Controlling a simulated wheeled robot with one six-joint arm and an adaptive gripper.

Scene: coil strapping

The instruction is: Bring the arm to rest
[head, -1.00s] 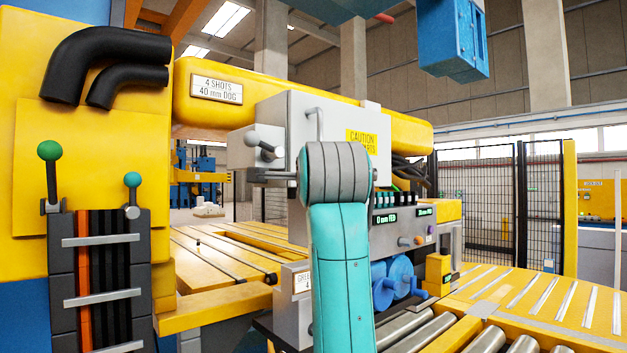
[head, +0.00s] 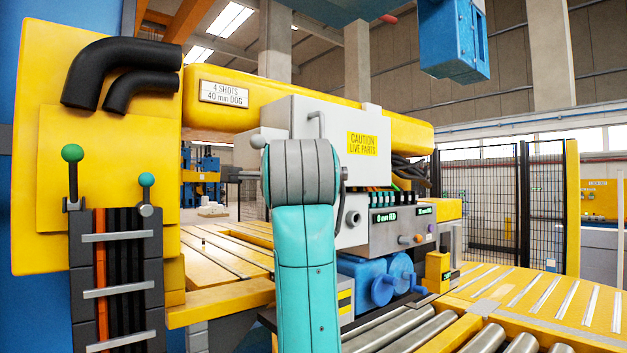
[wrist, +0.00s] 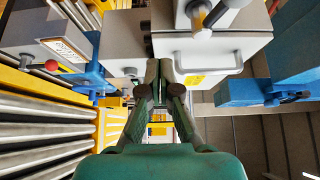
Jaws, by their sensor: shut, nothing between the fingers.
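My teal arm (head: 305,250) stands upright in the middle of the head view, in front of the strapping machine. My gripper is hidden there behind the arm. In the wrist view my gripper (wrist: 159,68) is shut, its dark fingertips together with nothing held. The grey cabinet (head: 365,120) with a yellow caution label is behind the arm. The cabinet (wrist: 250,50) also shows in the wrist view, to the right of the fingertips. I cannot tell the gap between them.
Metal rollers (head: 395,330) lie at lower right, beside a yellow slatted deck (head: 540,300). Blue motors (head: 380,280) sit under the cabinet. A lever rack (head: 118,270) stands at left. A blue overhead unit (head: 452,45) hangs at upper right. A black mesh fence (head: 480,195) stands behind.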

